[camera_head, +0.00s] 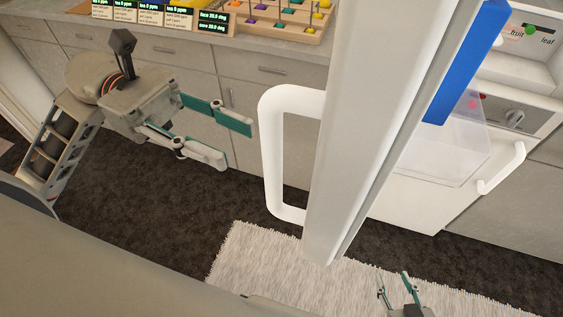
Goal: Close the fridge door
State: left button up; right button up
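The fridge door (359,130) is a tall white panel seen nearly edge-on, standing open in the middle of the head view. Its white loop handle (269,155) sticks out to the left. My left gripper (238,143) is open and empty, just left of the handle and apart from it in the picture. Its fingers have teal pads. My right gripper (393,282) is low at the bottom edge, to the right of the door's lower end. Its two thin fingertips are apart, and nothing shows between them.
A grey counter with drawers (270,69) runs behind, with dark displays (212,19) and a wooden board of coloured pieces (283,18). A white appliance with a handle (502,168) stands at right. A pale rug (262,262) lies on dark carpet.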

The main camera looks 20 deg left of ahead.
aim_at(273, 161)
pick_arm(q)
jog(key=d+p, duration=0.1)
jog(key=d, duration=0.2)
jog(key=s+d+p, duration=0.1)
jog(key=d, duration=0.2)
jog(key=shift+s+d+r, duration=0.15)
jog(key=shift+d, duration=0.05)
jog(key=shift+s+d, duration=0.1)
jog(key=shift+d, duration=0.45)
pick_arm(e)
jog(key=shift+s+a+r, duration=0.45)
jog(key=shift+s+r, duration=0.1)
pick_arm(q)
grip_shut()
pick_arm(e)
jog(key=shift+w, duration=0.1)
